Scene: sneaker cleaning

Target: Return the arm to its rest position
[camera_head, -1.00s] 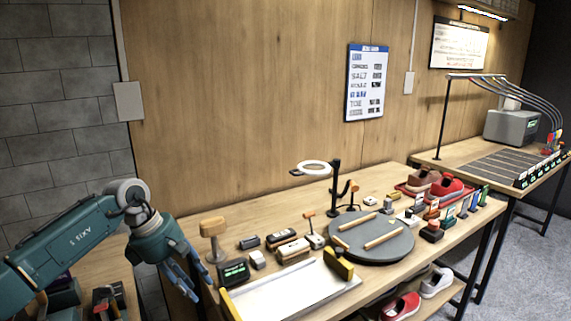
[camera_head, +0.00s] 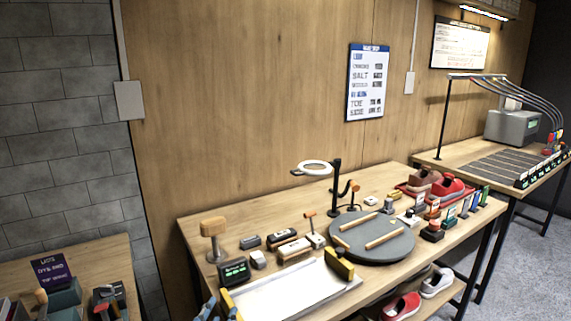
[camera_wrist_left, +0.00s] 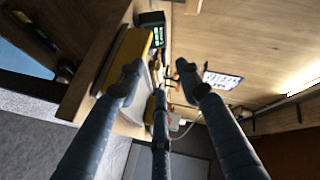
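Only the fingertips of my left gripper (camera_head: 218,307) show at the bottom edge of the head view, by the left front corner of the workbench (camera_head: 190,230). In the left wrist view the blue-grey fingers of this gripper (camera_wrist_left: 160,78) are spread apart with nothing held between them. The rest of the left arm is out of the head view. My right gripper is in neither view.
A white tray (camera_head: 285,296) with yellow ends lies near the fingertips, beside a small dark display (camera_head: 234,271). A round grey turntable (camera_head: 395,246) and a ring lamp (camera_head: 315,167) stand further right. A side table (camera_head: 100,262) is at left.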

